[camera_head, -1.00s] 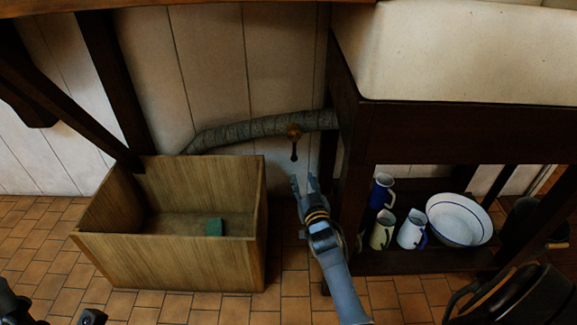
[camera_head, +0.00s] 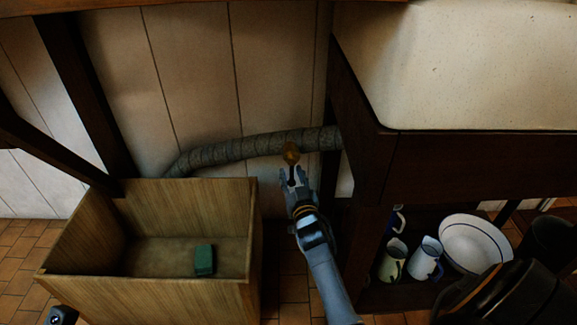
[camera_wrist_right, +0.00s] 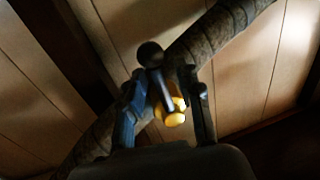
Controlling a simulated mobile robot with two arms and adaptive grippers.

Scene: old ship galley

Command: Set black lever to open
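The black lever (camera_wrist_right: 163,88) has a round dark knob and a yellow brass base (camera_wrist_right: 172,112). In the head view, the brass fitting (camera_head: 291,153) sits in front of the grey pipe, with the lever mostly hidden at my right gripper's fingertips. My right gripper (camera_head: 294,177) is just below the fitting and points up at it. In the right wrist view, my right gripper (camera_wrist_right: 166,100) is open, with one finger on each side of the lever. I cannot tell whether either finger touches it. My left gripper's fingers are not visible.
A grey wrapped pipe (camera_head: 240,149) runs along the plank wall. An open wooden box (camera_head: 150,295) with a green block (camera_head: 205,260) stands left of my right arm. At right, a dark sink stand (camera_head: 450,165) holds mugs and a white bowl (camera_head: 475,243) on its low shelf.

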